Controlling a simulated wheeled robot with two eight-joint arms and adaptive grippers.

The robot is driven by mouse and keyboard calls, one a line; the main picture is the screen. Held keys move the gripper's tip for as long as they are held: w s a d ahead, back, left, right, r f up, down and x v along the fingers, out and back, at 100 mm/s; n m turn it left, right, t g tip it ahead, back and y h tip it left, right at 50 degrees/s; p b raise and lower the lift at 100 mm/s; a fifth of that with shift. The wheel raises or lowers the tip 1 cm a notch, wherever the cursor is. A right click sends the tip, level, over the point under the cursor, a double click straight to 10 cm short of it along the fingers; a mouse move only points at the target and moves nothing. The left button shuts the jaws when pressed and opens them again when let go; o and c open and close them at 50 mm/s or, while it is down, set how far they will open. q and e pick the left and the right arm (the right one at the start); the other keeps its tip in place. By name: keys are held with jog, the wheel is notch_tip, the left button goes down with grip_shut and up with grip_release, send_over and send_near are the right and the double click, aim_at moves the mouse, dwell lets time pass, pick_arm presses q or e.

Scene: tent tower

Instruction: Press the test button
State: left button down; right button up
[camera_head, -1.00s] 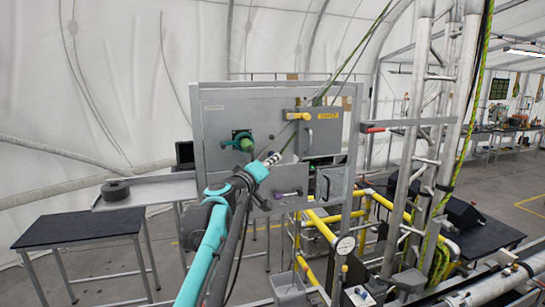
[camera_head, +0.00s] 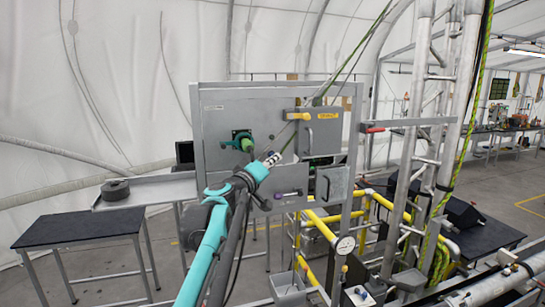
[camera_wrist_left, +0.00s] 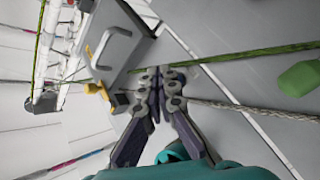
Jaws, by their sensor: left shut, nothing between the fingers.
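A grey upright panel (camera_head: 217,106) stands in front of me. I cannot pick out the test button for certain in either view. My left gripper (camera_head: 275,157) is shut and empty, in front of the panel between a green knob (camera_head: 243,141) and a grey box door (camera_head: 319,133) with a handle. In the left wrist view its fingers meet (camera_wrist_left: 160,75) over the panel face. The grey door (camera_wrist_left: 118,42) and a yellow lever (camera_wrist_left: 96,90) lie to their left, the green knob (camera_wrist_left: 300,78) to their right. I cannot tell whether the fingertips touch anything. My right gripper is not in view.
Green and grey ropes (camera_wrist_left: 240,56) cross close to the fingers. A metal truss tower (camera_head: 408,185) and yellow pipes (camera_head: 318,228) stand to the right. A purple-handled lever (camera_head: 288,194) is low on the panel. A black-topped table (camera_head: 80,228) stands at the left.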

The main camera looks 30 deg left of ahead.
pick_arm(q)
jog(key=shift+w+a, duration=0.1)
jog(key=shift+a, duration=0.05)
jog(key=shift+w+a, duration=0.2)
jog(key=shift+w+a, duration=0.2)
jog(key=shift+a, duration=0.05)
dwell(1.0)
jog(key=shift+d, duration=0.1)
jog(key=shift+s+d, duration=0.5)
jog(key=shift+s, duration=0.05)
jog(key=s+d, duration=0.1)
jog(key=d, duration=0.1)
jog(key=s+d+p, duration=0.1)
jog(key=s, duration=0.1)
jog(key=shift+d, duration=0.4)
